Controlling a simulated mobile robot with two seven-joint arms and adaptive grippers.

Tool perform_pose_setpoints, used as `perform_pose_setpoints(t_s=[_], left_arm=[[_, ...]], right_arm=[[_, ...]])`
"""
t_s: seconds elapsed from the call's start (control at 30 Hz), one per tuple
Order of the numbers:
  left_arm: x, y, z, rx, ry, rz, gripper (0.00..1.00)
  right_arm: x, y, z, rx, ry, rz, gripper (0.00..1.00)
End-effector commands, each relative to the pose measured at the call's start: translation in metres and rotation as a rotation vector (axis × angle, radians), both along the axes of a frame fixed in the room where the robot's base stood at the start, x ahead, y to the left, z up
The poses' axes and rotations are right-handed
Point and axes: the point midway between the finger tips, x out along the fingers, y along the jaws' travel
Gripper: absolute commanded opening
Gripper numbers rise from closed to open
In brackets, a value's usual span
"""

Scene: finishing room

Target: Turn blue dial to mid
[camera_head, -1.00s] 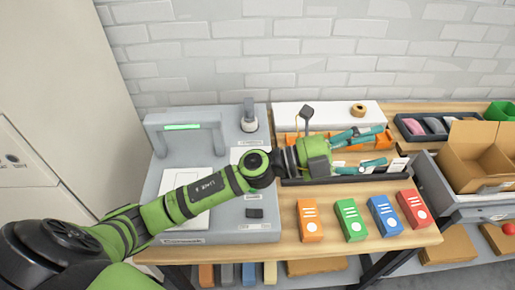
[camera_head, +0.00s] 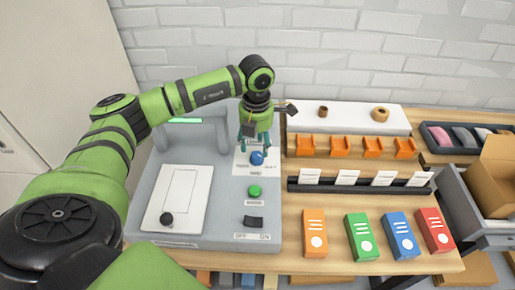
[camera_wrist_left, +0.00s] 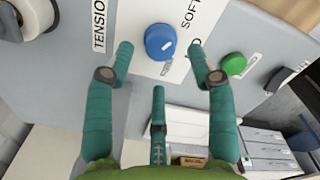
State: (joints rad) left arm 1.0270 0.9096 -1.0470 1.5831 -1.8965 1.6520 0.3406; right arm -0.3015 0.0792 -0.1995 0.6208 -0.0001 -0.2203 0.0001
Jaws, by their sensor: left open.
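The blue dial (camera_head: 257,158) is a round knob on the grey machine panel (camera_head: 225,225), below my left gripper. It also shows in the left wrist view (camera_wrist_left: 159,42), with a short white mark on its cap and white labels around it reading TENSION and SOFT; another label is partly hidden. My left gripper (camera_head: 255,143) points down over the dial with its teal fingers open. In the left wrist view the dial appears between the spread fingertips, with a gap on both sides. I cannot tell whether the fingers are at the dial's height. My right gripper is not in view.
A green button (camera_head: 254,191) and a black OFF/ON switch (camera_head: 254,221) sit in front of the dial. A white plate with a black knob (camera_head: 167,218) lies to the left. Orange, green, blue and red boxes stand at right, before orange holders (camera_head: 341,146).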

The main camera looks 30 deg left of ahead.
Motion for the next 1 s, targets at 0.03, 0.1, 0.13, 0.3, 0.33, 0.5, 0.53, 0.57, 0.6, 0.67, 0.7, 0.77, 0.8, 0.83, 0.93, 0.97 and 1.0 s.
perform_pose_setpoints(t_s=[0.03,0.1,0.13,0.3,0.33,0.5,0.53,0.57,0.6,0.67,0.7,0.77,0.8,0.83,0.93,0.97,1.0], left_arm=[[-0.001,0.0,-0.006,0.0,0.005,0.0,0.56],[-0.001,-0.001,-0.017,-0.001,0.003,-0.001,0.56],[-0.001,-0.001,-0.02,-0.002,0.003,0.0,0.56],[0.0,-0.001,-0.034,-0.002,0.0,-0.001,0.56],[0.0,-0.001,-0.035,-0.002,-0.001,-0.002,0.56],[0.0,-0.001,-0.037,-0.002,-0.001,-0.002,0.56],[0.0,-0.001,-0.037,-0.002,-0.001,-0.002,0.56],[0.0,-0.001,-0.037,-0.002,-0.001,-0.002,0.56],[0.0,-0.001,-0.037,-0.003,-0.001,-0.002,0.48],[0.0,-0.001,-0.037,-0.003,-0.001,-0.002,0.24],[0.0,-0.001,-0.037,-0.003,-0.001,-0.002,0.08],[0.0,-0.001,-0.037,-0.003,-0.001,-0.002,0.0],[0.0,-0.001,-0.037,-0.003,-0.001,-0.002,0.0],[0.0,-0.001,-0.037,-0.003,-0.001,-0.002,0.0],[0.0,-0.001,-0.037,-0.003,-0.001,-0.004,0.0],[0.0,-0.001,-0.037,-0.003,-0.001,-0.006,0.0],[0.0,-0.001,-0.037,-0.003,-0.001,-0.01,0.0]], right_arm=[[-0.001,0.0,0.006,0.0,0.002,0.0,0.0],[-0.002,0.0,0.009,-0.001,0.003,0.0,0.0],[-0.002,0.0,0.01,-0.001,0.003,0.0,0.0],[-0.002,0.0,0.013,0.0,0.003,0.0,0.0],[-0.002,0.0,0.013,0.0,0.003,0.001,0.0],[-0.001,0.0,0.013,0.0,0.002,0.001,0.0],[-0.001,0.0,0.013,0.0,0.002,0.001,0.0],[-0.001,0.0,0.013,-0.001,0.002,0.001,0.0],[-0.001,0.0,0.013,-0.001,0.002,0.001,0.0],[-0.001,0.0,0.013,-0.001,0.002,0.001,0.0],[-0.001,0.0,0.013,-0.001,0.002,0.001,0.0],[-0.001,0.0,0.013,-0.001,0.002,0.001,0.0],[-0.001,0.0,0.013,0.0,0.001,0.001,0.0],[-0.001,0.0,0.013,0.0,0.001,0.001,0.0],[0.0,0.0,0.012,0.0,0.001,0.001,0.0],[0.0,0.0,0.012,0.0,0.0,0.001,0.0],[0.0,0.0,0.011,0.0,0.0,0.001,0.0]])
